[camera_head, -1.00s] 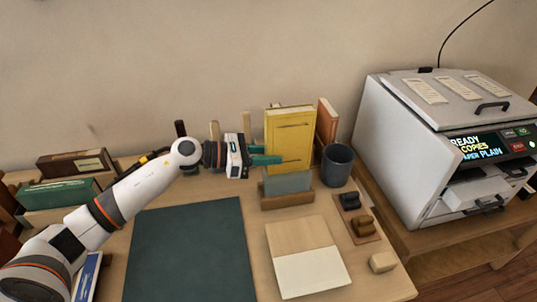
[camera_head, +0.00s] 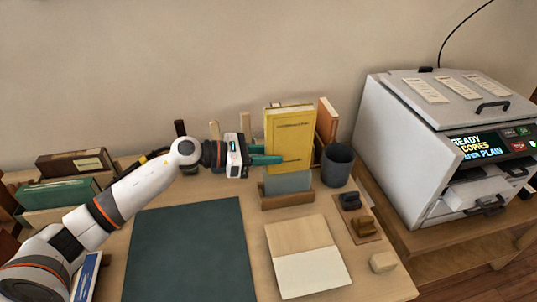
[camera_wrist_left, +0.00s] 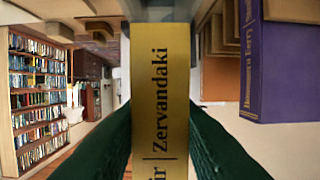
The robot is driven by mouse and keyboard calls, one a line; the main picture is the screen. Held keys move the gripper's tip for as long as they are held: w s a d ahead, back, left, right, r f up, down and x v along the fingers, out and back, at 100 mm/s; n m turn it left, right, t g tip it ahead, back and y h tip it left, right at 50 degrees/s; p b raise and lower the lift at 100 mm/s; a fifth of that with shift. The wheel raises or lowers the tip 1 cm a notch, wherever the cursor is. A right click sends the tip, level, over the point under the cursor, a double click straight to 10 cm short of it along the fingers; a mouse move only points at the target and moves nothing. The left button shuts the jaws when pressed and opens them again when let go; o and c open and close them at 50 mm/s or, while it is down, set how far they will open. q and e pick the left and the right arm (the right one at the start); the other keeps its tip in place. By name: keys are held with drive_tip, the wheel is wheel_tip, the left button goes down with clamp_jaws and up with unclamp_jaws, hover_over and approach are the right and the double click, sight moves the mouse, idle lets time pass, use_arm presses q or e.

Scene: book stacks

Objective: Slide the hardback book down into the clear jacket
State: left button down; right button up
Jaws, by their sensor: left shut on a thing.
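The yellow hardback book (camera_head: 290,135) stands upright in the head view. My left gripper (camera_head: 268,159) comes in from the left with green fingers and is shut on the book at its spine edge, low on the cover. In the left wrist view the yellow spine (camera_wrist_left: 161,110) lies between the two green fingers. The clear jacket (camera_head: 287,183) is a grey-blue translucent sleeve standing in a wooden holder (camera_head: 286,201), directly below the book. The book's bottom edge is at about the jacket's top; I cannot tell whether it is inside the mouth. My right gripper is not in view.
A dark cup (camera_head: 337,165) and an orange-brown book (camera_head: 327,120) stand close on the right. A pale board (camera_head: 305,255) and a dark green mat (camera_head: 190,255) lie in front. A grey copier (camera_head: 440,140) is at the far right.

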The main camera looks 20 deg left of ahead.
use_arm(q)
drive_tip(key=shift+r+b, duration=0.1)
drive_tip(key=shift+b, duration=0.25)
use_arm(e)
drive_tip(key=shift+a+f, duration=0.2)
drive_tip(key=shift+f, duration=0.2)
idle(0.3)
use_arm(q)
drive_tip(key=shift+f, duration=0.2)
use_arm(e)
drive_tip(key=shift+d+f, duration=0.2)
use_arm(q)
drive_tip(key=shift+f+b, duration=0.75)
drive_tip(key=shift+b, duration=0.1)
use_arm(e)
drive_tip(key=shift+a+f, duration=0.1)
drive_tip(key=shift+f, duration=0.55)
